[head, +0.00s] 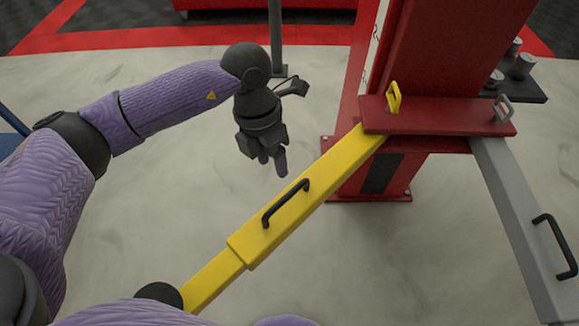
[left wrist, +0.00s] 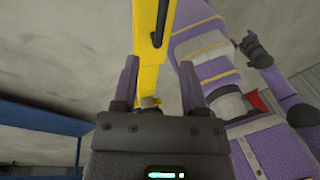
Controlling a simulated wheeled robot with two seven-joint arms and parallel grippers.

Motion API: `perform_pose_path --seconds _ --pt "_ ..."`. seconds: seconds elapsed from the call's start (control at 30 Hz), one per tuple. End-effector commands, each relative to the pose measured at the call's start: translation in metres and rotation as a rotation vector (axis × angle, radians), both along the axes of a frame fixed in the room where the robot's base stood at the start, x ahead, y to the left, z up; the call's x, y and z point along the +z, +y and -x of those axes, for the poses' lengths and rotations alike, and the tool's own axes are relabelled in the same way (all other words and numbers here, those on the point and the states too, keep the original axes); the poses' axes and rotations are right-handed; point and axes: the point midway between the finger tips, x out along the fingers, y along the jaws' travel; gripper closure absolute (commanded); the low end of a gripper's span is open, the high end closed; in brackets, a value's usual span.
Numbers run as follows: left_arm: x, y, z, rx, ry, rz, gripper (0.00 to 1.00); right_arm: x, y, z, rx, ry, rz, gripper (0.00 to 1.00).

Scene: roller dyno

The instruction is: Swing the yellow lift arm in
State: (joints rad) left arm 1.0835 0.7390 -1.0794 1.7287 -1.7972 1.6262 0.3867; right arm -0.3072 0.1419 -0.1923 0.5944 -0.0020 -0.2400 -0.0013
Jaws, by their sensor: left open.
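The yellow lift arm (head: 313,200) runs from the red post down to the lower left, with a black handle (head: 286,203) on its top. My left gripper (head: 273,160) hangs above and to the left of the arm, pointing down, apart from the handle. In the left wrist view my left gripper (left wrist: 158,78) has its two fingers spread with nothing held. The yellow arm (left wrist: 149,75) and part of its handle (left wrist: 162,22) show beyond the fingers. A dark shape on the right of that view looks like my right gripper (left wrist: 256,47), too small to read.
The red lift post (head: 440,50) stands at the upper right with a red bracket (head: 430,118). A grey arm (head: 515,220) with a black handle (head: 555,246) extends to the lower right. A grey pole (head: 276,40) stands behind my left gripper. Floor between the arms is clear.

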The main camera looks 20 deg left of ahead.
Motion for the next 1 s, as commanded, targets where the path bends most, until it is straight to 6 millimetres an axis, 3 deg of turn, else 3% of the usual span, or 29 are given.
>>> perform_pose_path --seconds 0.4,0.53,0.8,1.0 --pt "-0.085 -0.015 0.009 -0.002 0.005 0.000 0.45 -0.031 -0.001 0.023 -0.005 0.063 0.007 0.00" --pt "-0.096 -0.017 0.010 -0.003 0.003 0.000 0.45 -0.034 -0.003 0.023 -0.005 0.065 0.010 0.00" --pt "-0.097 -0.018 0.010 -0.002 0.001 0.001 0.45 -0.035 -0.007 0.012 -0.003 0.048 0.017 0.00" --pt "-0.097 -0.017 0.010 -0.002 0.001 0.001 0.87 -0.035 -0.009 0.012 -0.003 0.047 0.020 0.00"
